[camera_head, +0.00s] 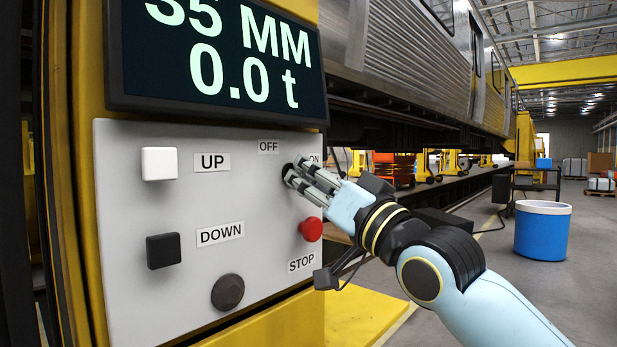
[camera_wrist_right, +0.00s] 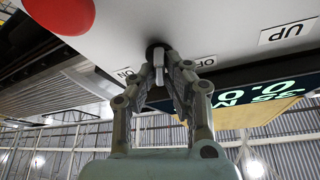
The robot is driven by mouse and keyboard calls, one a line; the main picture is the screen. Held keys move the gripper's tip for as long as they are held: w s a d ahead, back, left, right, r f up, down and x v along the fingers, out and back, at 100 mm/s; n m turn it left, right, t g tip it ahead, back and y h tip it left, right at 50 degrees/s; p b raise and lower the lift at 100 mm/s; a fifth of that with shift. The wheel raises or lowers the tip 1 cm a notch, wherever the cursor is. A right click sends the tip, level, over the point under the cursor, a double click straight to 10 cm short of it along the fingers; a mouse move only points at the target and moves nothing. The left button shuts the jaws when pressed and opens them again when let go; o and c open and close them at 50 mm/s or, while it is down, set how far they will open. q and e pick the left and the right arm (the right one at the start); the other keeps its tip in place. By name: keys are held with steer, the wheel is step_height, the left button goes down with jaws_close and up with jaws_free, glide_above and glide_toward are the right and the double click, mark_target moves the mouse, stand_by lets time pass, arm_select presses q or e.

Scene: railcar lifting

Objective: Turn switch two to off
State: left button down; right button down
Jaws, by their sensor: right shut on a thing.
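The rotary switch (camera_head: 288,171) sits on the pale grey control panel (camera_head: 125,290), between the OFF label (camera_head: 268,147) and the ON label (camera_head: 314,158). My right gripper (camera_head: 294,175) reaches it from the right and covers most of it. In the right wrist view the switch (camera_wrist_right: 158,62) shows a dark round base and a grey handle. There the right gripper's fingers (camera_wrist_right: 160,76) are shut on either side of the handle. I cannot tell which label the handle points to. My left gripper is not in view.
A red STOP button (camera_head: 311,229) lies just below my right gripper. White UP (camera_head: 159,163) and black DOWN (camera_head: 163,251) buttons and a dark round knob (camera_head: 228,292) are on the panel. A display (camera_head: 215,60) hangs above. A blue bin (camera_head: 542,232) stands on the floor at right.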

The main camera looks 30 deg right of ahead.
steer(key=n+y+b, duration=0.1)
steer(key=n+b, duration=0.1)
steer(key=n+y+b, duration=0.1)
steer(key=n, duration=0.1)
steer(key=n+y+b, duration=0.1)
steer(key=n+b, duration=0.1)
steer(key=shift+f+g+b, duration=0.25)
steer(key=shift+g+b, duration=0.05)
steer(key=shift+r+n, duration=0.2)
steer(key=shift+n, duration=0.1)
steer(key=c, duration=1.4)
jaws_free()
